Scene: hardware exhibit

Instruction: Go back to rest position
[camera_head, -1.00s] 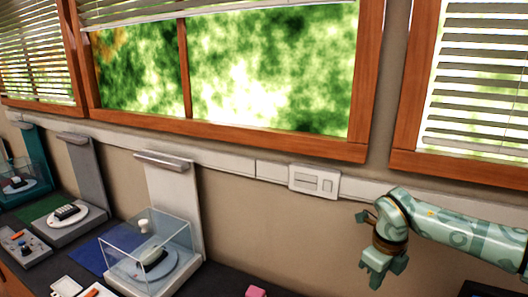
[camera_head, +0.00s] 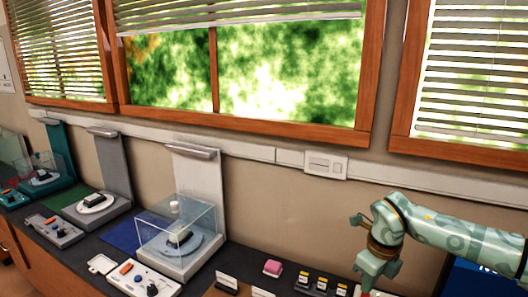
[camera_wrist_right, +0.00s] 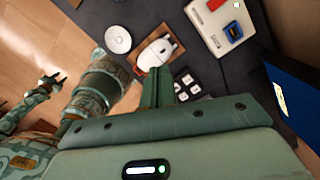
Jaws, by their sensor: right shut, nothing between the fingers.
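My right gripper (camera_head: 366,287) hangs at the lower right of the head view, pointing down in front of the wall and over the counter's back part. In the right wrist view its fingers (camera_wrist_right: 158,86) are together, with nothing between them. My left arm does not show in the head view. A small teal arm end, apparently my left gripper (camera_wrist_right: 48,84), shows at the left of the right wrist view, too small to read its jaws.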

